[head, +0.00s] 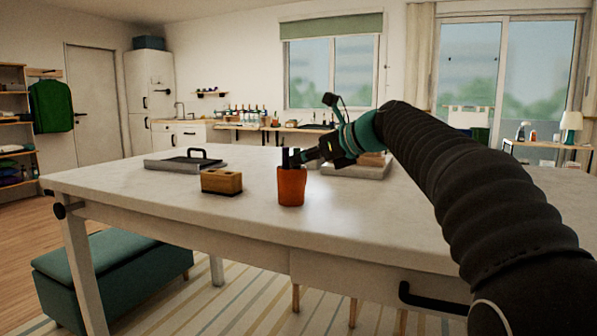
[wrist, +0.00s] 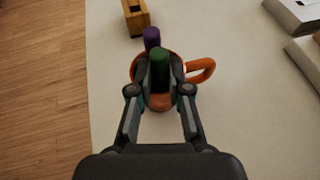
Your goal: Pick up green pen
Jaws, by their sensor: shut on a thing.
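A green pen (wrist: 160,68) stands in an orange mug (wrist: 196,77), seen from above in the wrist view. A purple pen (wrist: 152,38) stands just behind it. My gripper (wrist: 160,80) is over the mug, with its fingers on both sides of the green pen and shut on it. In the head view the orange mug (head: 291,188) stands on the table, and my gripper (head: 300,158) reaches its top from the right. Dark pen ends show above the rim there; their colours are hard to tell. The pens' lower parts are hidden inside the mug.
A wooden block with dark openings (head: 221,182) stands left of the mug on the white table (head: 130,190). A grey tray with a dark handle (head: 186,163) lies farther left. Another pale flat object (head: 355,171) lies behind my gripper. The table front is clear.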

